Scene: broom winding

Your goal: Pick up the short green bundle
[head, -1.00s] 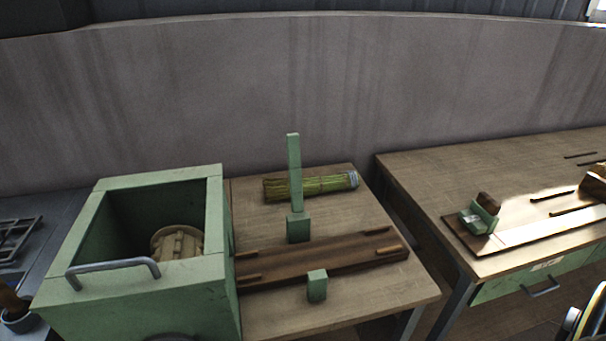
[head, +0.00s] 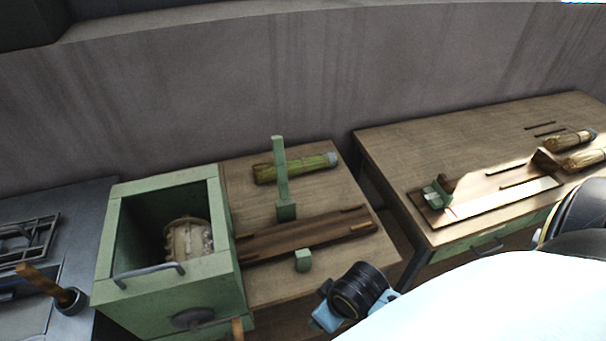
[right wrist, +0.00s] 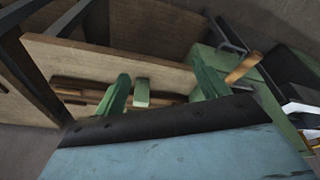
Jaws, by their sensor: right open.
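The short green bundle (head: 308,164) lies on its side on the small wooden table (head: 235,192), near its back edge, with a pale band at its right end. A tall green post (head: 280,170) stands in front of it and hides a strip of it. In the head view my right wrist is low at the table's front right corner, well apart from the bundle. I cannot make out the bundle there. My left gripper is not in view.
A brown grooved board (head: 300,236) lies across the table, with a short green block (head: 303,261) at its front. A green open box (head: 113,240) with a handle stands at left. The right table (head: 400,160) bears a fixture and straw-coloured bundles (head: 570,141).

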